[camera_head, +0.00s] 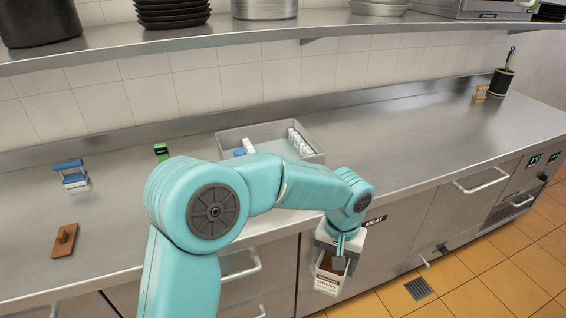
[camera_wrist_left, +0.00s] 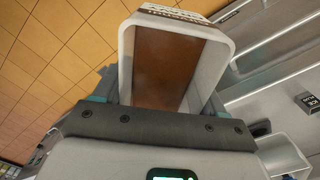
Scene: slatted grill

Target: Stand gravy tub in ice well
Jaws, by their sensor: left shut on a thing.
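The gravy tub (camera_head: 328,281) is a white tub with dark printing and brown contents. My left gripper (camera_head: 340,248) is shut on it and holds it in the air in front of the counter's front edge, above the floor. In the left wrist view the tub (camera_wrist_left: 168,68) sits between the two fingers of my left gripper (camera_wrist_left: 162,95), its open top and brown filling showing. A grey rectangular bin (camera_head: 256,135) on the counter behind my arm may be the ice well; it holds white and blue items, and my arm hides its front left part. My right gripper is out of view.
A dark holder (camera_head: 501,83) stands at the far right. A shelf (camera_head: 200,43) runs above.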

